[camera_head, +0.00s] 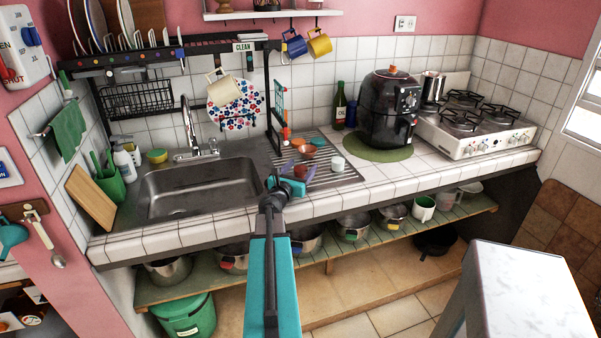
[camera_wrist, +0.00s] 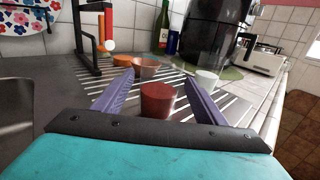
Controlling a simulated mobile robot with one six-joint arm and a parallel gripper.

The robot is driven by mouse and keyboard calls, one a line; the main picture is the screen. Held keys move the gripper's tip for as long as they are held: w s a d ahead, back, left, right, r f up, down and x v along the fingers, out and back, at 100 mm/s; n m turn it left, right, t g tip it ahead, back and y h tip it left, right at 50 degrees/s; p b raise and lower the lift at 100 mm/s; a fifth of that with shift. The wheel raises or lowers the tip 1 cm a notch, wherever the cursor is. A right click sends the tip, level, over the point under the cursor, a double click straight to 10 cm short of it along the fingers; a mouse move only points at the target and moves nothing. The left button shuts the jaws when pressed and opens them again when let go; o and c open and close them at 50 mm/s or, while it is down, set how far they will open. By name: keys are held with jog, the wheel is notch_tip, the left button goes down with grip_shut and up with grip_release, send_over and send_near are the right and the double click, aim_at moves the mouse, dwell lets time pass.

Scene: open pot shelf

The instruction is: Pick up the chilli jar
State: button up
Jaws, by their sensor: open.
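A small dark red cylinder, which I take to be the chilli jar (camera_wrist: 157,99), stands upright on the ribbed metal drainer. In the wrist view it appears between my two purple fingers, with a gap on each side. In the head view the jar (camera_head: 300,171) shows just past my wrist. My gripper (camera_wrist: 160,80) is open and empty, and points across the drainer. In the head view my gripper (camera_head: 298,167) is low over the front of the drainer. Whether a finger touches the jar cannot be told.
A pinkish bowl (camera_wrist: 146,67) and an orange bowl (camera_head: 318,142) stand behind the jar. A white cup (camera_wrist: 206,79) stands close to the right finger. The sink (camera_head: 200,189) is at left. A black rack post (camera_head: 271,100), green bottle (camera_head: 340,104) and air fryer (camera_head: 389,108) stand farther back.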

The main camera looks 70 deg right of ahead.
jog(key=c, duration=1.2)
jog(key=shift+r, duration=0.1)
notch_tip(320, 180, up, 18)
jog(key=shift+f+p, duration=0.1)
jog(key=shift+p, duration=0.45)
dwell(0.5)
